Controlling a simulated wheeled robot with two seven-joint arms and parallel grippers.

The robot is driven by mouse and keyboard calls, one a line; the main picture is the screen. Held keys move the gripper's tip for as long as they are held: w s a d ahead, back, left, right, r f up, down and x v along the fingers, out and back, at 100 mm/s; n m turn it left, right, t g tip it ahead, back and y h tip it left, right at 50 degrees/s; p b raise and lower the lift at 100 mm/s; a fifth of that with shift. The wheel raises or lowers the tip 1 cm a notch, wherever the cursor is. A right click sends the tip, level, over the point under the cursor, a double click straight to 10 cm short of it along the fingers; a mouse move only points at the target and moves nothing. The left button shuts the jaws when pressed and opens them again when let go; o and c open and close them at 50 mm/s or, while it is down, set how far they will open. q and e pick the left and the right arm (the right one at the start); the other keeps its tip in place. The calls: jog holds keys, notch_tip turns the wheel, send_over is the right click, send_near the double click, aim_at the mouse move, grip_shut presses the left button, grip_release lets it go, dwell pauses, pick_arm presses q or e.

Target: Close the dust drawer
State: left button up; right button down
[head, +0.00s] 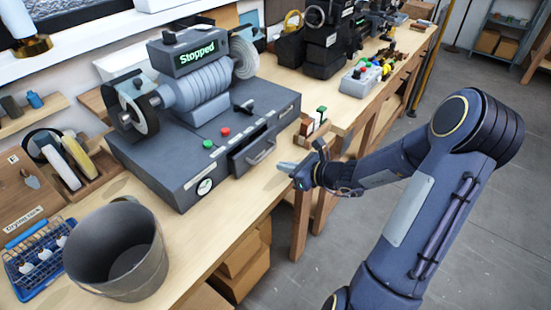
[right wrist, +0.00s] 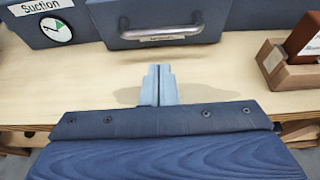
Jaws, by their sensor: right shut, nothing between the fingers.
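The dust drawer (head: 248,160) is in the front of the dark blue-grey polishing machine (head: 180,187). It stands partly out, with a dark gap showing above its front. Its front and curved metal handle (right wrist: 160,30) fill the top middle of the right wrist view; the handle also shows in the head view (head: 262,153). My right gripper (head: 283,166) is shut and empty, its fingertips pointing at the drawer. In the right wrist view the fingers (right wrist: 160,84) are together, just short of the handle and apart from it. My left gripper is not in view.
A grey bucket (head: 118,255) and a blue wire basket (head: 35,262) stand at the left front. A wooden block holder (head: 312,127) sits right of the drawer, also in the wrist view (right wrist: 290,70). The machine's screen (head: 196,53) reads "Stopped". Bench (head: 235,212) before the drawer is clear.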

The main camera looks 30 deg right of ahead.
aim_at(266, 154)
jog(key=shift+w+a+r+p, duration=0.15)
jog(key=shift+w+a, duration=0.1)
jog(key=shift+w, duration=0.3)
jog(key=shift+w+a+r+p, duration=0.15)
jog(key=shift+w+a, duration=0.1)
jog(key=shift+w, duration=0.35)
jog(key=shift+w+a+r+p, duration=0.15)
jog(key=shift+w+a, duration=0.1)
jog(key=shift+w, duration=0.3)
jog(key=shift+w+a+f+b, duration=0.1)
jog(key=shift+w+a+b, duration=0.15)
jog(key=shift+w+b, duration=0.3)
jog(key=shift+w+a+f+b, duration=0.1)
jog(key=shift+w+a+b, duration=0.15)
jog(key=shift+w+b, duration=0.25)
jog(key=shift+w+r, duration=0.2)
jog(key=shift+r, duration=0.1)
